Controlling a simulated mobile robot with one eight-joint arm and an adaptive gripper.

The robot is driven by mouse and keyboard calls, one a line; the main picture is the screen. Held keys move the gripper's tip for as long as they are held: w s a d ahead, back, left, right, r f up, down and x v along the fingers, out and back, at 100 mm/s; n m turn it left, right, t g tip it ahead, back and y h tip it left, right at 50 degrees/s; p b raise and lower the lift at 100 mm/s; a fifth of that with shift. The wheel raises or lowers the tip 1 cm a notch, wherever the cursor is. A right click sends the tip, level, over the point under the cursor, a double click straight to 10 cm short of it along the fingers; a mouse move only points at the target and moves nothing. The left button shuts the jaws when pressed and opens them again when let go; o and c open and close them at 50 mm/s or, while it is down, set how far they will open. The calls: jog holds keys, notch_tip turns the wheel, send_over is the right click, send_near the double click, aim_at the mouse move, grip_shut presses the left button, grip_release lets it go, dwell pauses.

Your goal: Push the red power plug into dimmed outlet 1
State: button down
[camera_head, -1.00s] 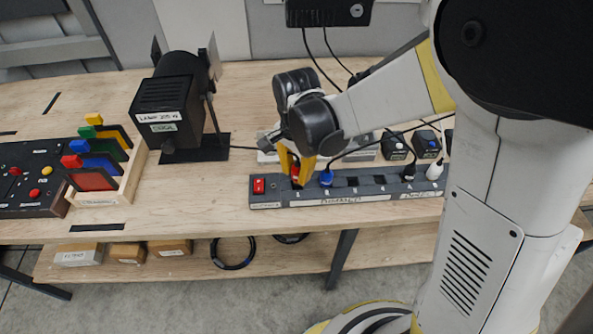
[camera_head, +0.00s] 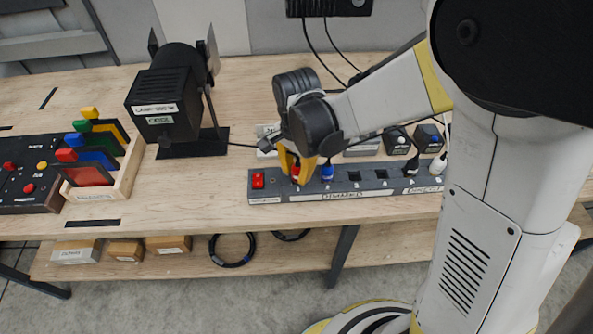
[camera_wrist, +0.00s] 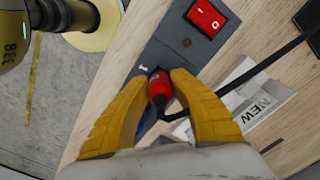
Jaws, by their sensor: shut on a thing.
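The red power plug (camera_head: 295,171) is upright at the left end of the dark power strip (camera_head: 262,198), at the first outlet of its section labelled DIMMED. My gripper (camera_head: 296,176) is shut on the plug, one yellow finger on each side. In the wrist view the red plug (camera_wrist: 159,88) sits between my gripper's fingertips (camera_wrist: 162,80), beside the mark 1 on the strip (camera_wrist: 165,60). The outlet is hidden under the plug, and I cannot tell how deep the plug is in. Its black cable runs off to the right in the wrist view.
A blue plug (camera_head: 327,172) stands close to the right of my gripper. A red switch (camera_head: 257,180) is at the strip's left end. Black and white plugs stand farther right. A lamp (camera_head: 170,105) stands behind left. Bare tabletop lies in front of the strip.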

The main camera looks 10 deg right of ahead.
jog(key=shift+f, duration=0.25)
jog(key=c, duration=1.1)
grip_release()
jog(key=shift+r, duration=0.1)
notch_tip(320, 180, up, 12)
jog(key=shift+f, duration=0.15)
jog(key=shift+d, duration=0.1)
jog(key=s+d+n+t+b, duration=0.3)
jog(key=s+d+n+t, duration=0.4)
jog(key=d, duration=0.6)
jog(key=s+n, duration=0.2)
jog(key=s, duration=0.1)
jog(key=shift+s+d+r, duration=0.25)
jog(key=shift+d+r, duration=0.05)
jog(key=shift+r, duration=0.1)
